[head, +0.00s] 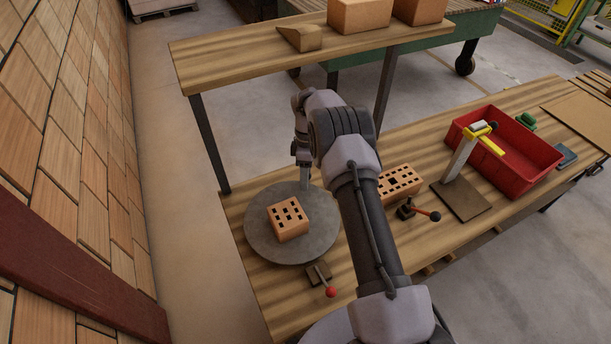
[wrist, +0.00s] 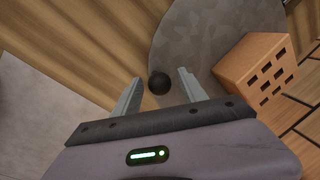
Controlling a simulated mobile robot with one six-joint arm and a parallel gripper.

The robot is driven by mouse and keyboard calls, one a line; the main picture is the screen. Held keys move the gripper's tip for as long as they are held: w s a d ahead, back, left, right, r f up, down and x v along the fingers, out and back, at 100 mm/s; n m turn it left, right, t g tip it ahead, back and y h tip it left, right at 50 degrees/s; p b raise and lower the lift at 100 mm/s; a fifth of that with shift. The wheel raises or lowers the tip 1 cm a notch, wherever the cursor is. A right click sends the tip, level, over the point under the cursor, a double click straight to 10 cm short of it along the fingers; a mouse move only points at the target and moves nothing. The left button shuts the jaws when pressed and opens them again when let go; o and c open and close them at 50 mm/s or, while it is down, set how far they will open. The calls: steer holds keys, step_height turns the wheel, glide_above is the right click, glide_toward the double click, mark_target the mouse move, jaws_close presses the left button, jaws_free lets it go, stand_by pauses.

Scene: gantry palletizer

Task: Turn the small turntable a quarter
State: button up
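The small turntable (head: 258,222) is a round grey disc on the near left end of the wooden bench. An orange brick with square holes (head: 288,218) rests on it. The disc (wrist: 195,40) and the brick (wrist: 258,68) also show in the wrist view. A round black knob (wrist: 158,84) appears between my gripper's fingers at the disc's edge; contact cannot be told. My gripper (wrist: 161,76) is open, its two fingers apart. In the head view it hangs over the disc's far right side, partly hidden by my arm.
A red-knobbed lever (head: 330,291) stands beside the disc. A holed brick (head: 400,182), another lever (head: 434,216), a yellow-topped tool (head: 462,155) and a red crate (head: 530,157) sit farther right. A raised shelf (head: 240,62) spans behind. A brick-like wall (head: 75,130) is at left.

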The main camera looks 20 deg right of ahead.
steer(key=shift+r, duration=0.1)
steer(key=r, duration=0.2)
steer(key=w+r+p, duration=0.1)
steer(key=r, duration=0.2)
steer(key=r+p, duration=0.1)
steer(key=r, duration=0.1)
steer(key=shift+w+d+r, duration=0.15)
steer(key=shift+d, duration=0.2)
